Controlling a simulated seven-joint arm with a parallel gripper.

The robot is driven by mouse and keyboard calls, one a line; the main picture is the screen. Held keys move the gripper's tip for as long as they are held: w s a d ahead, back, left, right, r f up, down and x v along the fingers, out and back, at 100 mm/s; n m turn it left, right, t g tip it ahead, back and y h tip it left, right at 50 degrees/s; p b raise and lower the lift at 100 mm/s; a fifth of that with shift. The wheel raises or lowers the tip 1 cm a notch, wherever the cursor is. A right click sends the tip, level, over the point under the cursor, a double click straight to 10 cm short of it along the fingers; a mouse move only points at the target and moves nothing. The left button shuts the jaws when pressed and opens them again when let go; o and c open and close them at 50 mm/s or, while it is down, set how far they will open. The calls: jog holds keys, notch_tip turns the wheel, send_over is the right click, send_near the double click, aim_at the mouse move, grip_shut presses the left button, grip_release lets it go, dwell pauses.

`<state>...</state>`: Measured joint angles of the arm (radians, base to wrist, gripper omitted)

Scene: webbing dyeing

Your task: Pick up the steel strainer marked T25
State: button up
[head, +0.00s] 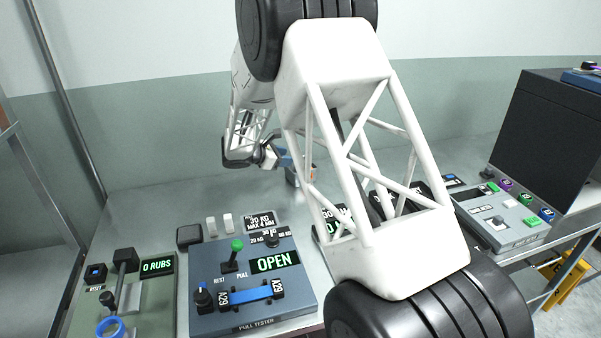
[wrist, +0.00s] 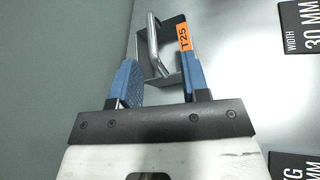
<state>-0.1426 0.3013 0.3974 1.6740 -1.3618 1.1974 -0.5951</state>
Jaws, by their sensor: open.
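The steel strainer (wrist: 167,22) is a grey metal bracket with a raised bar handle, and its orange tag reads T25. In the wrist view it stands at the top, just beyond and partly between my fingertips. My gripper (wrist: 159,62) has two blue fingers set apart, open, with the right finger close to the tagged side. I cannot tell whether they touch. In the head view my gripper (head: 283,158) is low over the far part of the bench, and the strainer is mostly hidden by my arm there.
The bench (head: 150,210) is clear to the left. A pull tester (head: 212,318) reading OPEN and a rub machine (head: 78,318) stand in front. Black signs (wrist: 297,30) lie to the right in the wrist view. A grey control box (head: 505,222) stands at the right.

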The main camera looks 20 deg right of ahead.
aim_at(289, 168)
jog(key=shift+w+a+f, duration=0.2)
jog(key=shift+w+f, duration=0.25)
jog(key=shift+w, duration=0.15)
jog(key=shift+d, duration=0.15)
jog(key=shift+x, duration=1.2)
jog(key=shift+d+f, duration=0.1)
jog(key=shift+x, duration=2.45)
jog(key=shift+w, duration=0.15)
grip_shut()
